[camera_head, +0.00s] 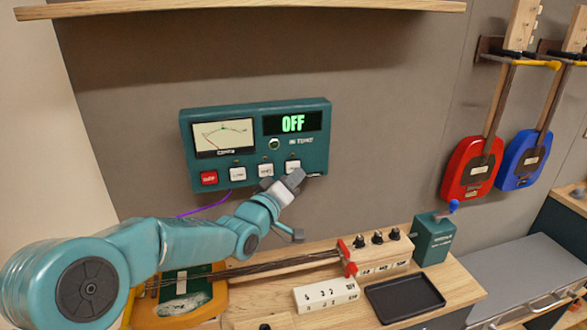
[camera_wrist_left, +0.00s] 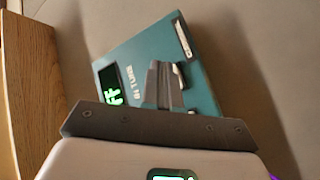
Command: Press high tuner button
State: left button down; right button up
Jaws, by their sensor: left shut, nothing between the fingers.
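The teal tuner (camera_head: 257,150) is mounted on the wall. Its display (camera_head: 293,123) reads OFF in green. A red button (camera_head: 209,178) and several white buttons (camera_head: 238,174) run along its lower edge; I cannot read which label says high. My left gripper (camera_head: 298,178) is shut and empty, just in front of the rightmost white button (camera_head: 293,165), partly covering that corner. In the left wrist view the shut fingers (camera_wrist_left: 170,82) point at the tuner face (camera_wrist_left: 140,50); whether they touch a button I cannot tell. My right gripper is not in view.
A wooden shelf (camera_head: 240,8) runs above the tuner. Below, the bench holds a stringed instrument (camera_head: 185,290), a white box (camera_head: 327,294), a black tray (camera_head: 405,298) and a teal crank box (camera_head: 434,240). Red (camera_head: 468,170) and blue (camera_head: 520,160) guitars hang at right.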

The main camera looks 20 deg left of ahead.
pick_arm(q)
jog(key=shift+w+a, duration=0.1)
jog(key=shift+w+a, duration=0.1)
jog(key=shift+w, duration=0.1)
jog(key=shift+w+a, duration=0.25)
jog(key=shift+w, duration=0.1)
dwell(0.7)
dwell(0.3)
jog(key=shift+s+d+b, duration=0.5)
jog(key=shift+s+b, duration=0.2)
jog(key=shift+b, duration=0.3)
jog(key=shift+f, duration=0.1)
